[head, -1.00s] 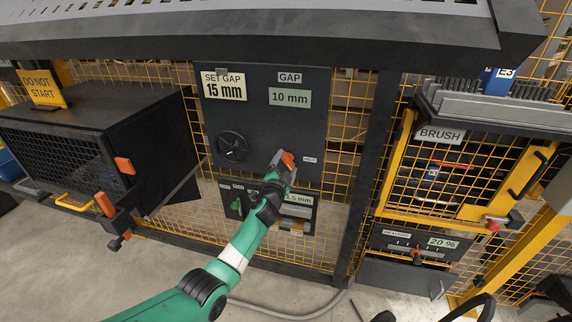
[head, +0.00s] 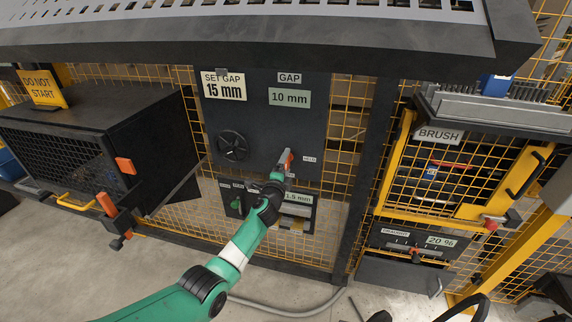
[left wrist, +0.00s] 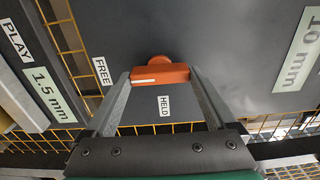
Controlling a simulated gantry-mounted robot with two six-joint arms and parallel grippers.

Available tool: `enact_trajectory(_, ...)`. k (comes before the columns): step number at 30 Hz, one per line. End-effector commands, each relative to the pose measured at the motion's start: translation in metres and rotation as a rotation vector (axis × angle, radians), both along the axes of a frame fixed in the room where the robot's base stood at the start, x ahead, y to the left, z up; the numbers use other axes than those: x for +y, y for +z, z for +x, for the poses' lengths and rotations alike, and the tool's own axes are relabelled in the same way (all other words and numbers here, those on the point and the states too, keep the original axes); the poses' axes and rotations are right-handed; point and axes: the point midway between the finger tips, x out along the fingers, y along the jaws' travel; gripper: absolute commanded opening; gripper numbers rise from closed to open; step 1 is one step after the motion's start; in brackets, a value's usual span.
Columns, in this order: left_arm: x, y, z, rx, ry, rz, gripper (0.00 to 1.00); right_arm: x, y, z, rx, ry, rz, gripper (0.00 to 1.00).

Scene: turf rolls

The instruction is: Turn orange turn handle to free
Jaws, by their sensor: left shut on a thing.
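The orange turn handle (head: 289,157) sits on a dark upright panel. In the left wrist view the handle (left wrist: 158,76) is a short bar with a white line on its left part, pointing to the side of the FREE label (left wrist: 102,71). The HELD label (left wrist: 164,106) lies off the bar's long side; in the head view HELD (head: 309,158) is right of the handle. My left gripper (head: 284,162) is shut on the handle, with one finger at each end of the bar in the left wrist view (left wrist: 160,74). My right gripper is not in view.
A black handwheel (head: 233,146) is left of the handle on the same panel. A 10 mm display (head: 290,97) is above. A lower panel with a 1.5 mm display (head: 297,198) is close below my gripper. A dark overhanging ledge (head: 270,45) runs above.

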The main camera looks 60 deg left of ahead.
Motion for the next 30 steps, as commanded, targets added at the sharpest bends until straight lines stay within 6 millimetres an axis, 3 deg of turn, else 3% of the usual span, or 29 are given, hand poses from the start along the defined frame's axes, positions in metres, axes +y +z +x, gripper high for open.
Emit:
enact_trajectory(12,0.0,0.001,0.0,0.009,0.001,0.01,0.34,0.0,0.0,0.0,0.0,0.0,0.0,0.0)
enact_trajectory(13,0.0,0.001,0.0,0.009,0.001,0.01,0.92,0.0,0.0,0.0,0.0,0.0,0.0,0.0)
enact_trajectory(15,0.0,0.001,0.0,0.008,0.001,0.009,1.0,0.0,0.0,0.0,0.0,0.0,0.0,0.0)
enact_trajectory(23,-0.001,0.001,-0.001,0.007,0.0,0.007,1.0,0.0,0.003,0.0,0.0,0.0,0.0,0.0)
enact_trajectory(30,-0.024,0.008,-0.023,0.009,0.0,0.005,1.0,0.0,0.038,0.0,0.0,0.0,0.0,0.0)
